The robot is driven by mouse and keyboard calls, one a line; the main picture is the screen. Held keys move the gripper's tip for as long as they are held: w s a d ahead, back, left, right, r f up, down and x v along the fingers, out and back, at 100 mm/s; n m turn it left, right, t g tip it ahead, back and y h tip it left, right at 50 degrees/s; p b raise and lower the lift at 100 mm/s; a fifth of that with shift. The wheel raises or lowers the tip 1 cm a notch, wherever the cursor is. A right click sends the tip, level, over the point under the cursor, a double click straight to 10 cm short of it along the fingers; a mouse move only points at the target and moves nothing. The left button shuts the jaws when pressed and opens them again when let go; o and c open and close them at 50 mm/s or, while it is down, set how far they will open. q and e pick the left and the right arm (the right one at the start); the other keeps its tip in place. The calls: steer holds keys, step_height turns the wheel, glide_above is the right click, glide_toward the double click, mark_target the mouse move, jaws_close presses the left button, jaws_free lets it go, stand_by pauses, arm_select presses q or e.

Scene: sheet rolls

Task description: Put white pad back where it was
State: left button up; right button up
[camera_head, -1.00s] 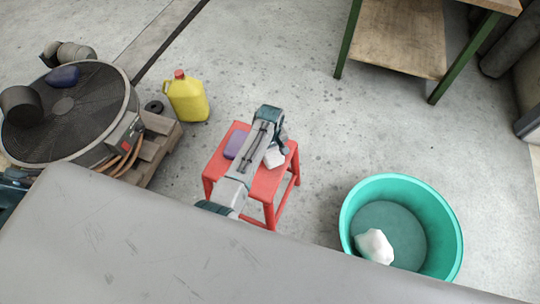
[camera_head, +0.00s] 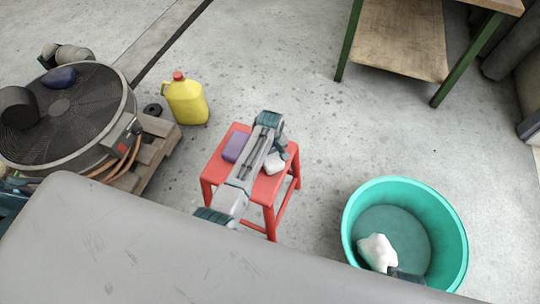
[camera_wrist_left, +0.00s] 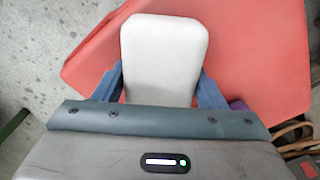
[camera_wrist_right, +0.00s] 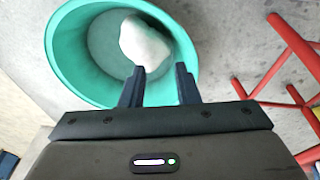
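The white pad (camera_head: 275,163) is at the right side of the red stool's top (camera_head: 262,187). My left gripper (camera_head: 279,152) reaches down over the stool. In the left wrist view the pad (camera_wrist_left: 164,55) lies between the two blue fingers (camera_wrist_left: 162,88), which meet its sides, so the gripper looks shut on it. Whether the pad rests on the stool or hangs just above it is hard to tell. My right gripper (camera_wrist_right: 160,85) is open and empty, with a gap between its fingers, over the rim of the teal bucket.
A purple block (camera_head: 235,147) is on the stool, left of my left arm. The teal bucket (camera_head: 448,225) holds a white lump (camera_head: 377,252). A yellow jug (camera_head: 187,102), a fan (camera_head: 70,115) on a pallet, and a wooden shelf table (camera_head: 400,40) stand around. Bare floor lies between.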

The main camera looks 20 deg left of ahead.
arm_select(q)
steer(key=o, duration=0.4)
steer(key=shift+c, duration=0.2)
steer(key=shift+r, duration=0.15)
step_height(320, 180, up, 12)
steer(key=p, duration=0.1)
steer(key=shift+p, duration=0.35)
arm_select(e)
steer(key=f, duration=0.1)
steer(key=s+f, duration=0.1)
steer(key=f, duration=0.1)
steer(key=s+f, duration=0.1)
steer(key=f, duration=0.1)
steer(key=shift+d, duration=0.2)
arm_select(q)
steer(key=s+a+f+m+t, duration=0.3)
steer(key=s+a+m+t, duration=0.1)
steer(key=s+a, duration=0.4)
steer(key=s+a+f+m+g, duration=0.1)
steer(key=s+a+f+m, duration=0.1)
steer(key=s+f, duration=0.6)
steer(key=s+a+f+m+g, duration=0.1)
steer(key=s+a+f+m, duration=0.1)
steer(key=s+f, duration=0.6)
steer(key=s+m, duration=0.1)
steer(key=s, duration=0.6)
steer(key=shift+s+a+f+y, duration=0.15)
steer(key=shift+a+f+y, duration=0.15)
steer(key=shift+y, duration=0.1)
